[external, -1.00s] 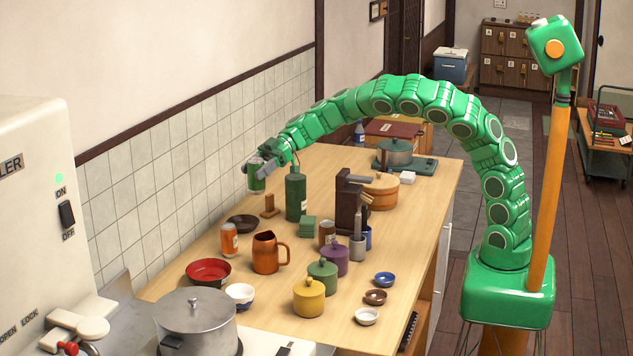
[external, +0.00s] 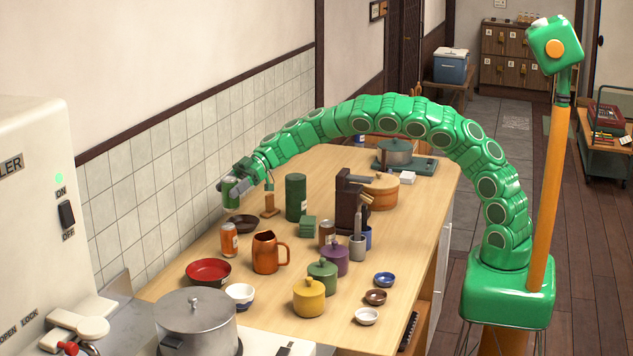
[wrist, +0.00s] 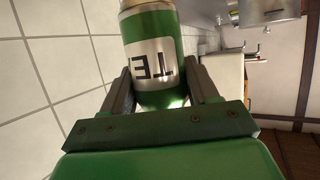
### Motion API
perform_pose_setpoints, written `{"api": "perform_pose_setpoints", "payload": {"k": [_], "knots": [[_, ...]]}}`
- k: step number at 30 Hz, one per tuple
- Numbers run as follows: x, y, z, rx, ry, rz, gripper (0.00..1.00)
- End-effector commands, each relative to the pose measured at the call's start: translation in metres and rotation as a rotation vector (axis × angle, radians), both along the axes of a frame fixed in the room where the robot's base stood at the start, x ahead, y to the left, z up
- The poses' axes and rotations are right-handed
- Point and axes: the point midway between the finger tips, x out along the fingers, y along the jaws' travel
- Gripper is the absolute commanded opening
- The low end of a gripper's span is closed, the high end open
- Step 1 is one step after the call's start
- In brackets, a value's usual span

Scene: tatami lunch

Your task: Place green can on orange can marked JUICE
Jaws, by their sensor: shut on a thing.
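The green can (external: 231,194) is held upright in my gripper (external: 228,187), above the counter. In the wrist view my gripper (wrist: 160,92) has a finger on each side of the green can (wrist: 150,45), which shows a pale label with dark letters. The orange can (external: 229,240) stands upright on the counter, below the green can and in line with it in the external view, with a clear gap between them. A pale label shows on the orange can, but its writing is too small to read.
A dark dish (external: 243,223) lies just behind the orange can. A copper mug (external: 266,252) stands to its right, and a red bowl (external: 208,271) is in front. A tall dark green canister (external: 296,197) stands behind. The tiled wall (external: 150,185) runs along the left.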

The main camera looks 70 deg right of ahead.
Motion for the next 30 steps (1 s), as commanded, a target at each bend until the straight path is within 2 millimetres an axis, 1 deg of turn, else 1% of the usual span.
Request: {"api": "perform_pose_setpoints", "payload": {"k": [4, 16, 18, 22, 30], "knots": [[0.008, 0.001, -0.011, 0.0, 0.001, 0.0, 0.31], [0.016, 0.003, -0.021, 0.001, 0.002, -0.001, 0.31], [0.015, 0.003, -0.033, 0.0, 0.004, 0.0, 0.31], [0.015, 0.003, -0.049, 0.0, 0.004, 0.001, 0.31], [0.015, 0.003, -0.05, 0.001, 0.001, 0.001, 0.31]]}}
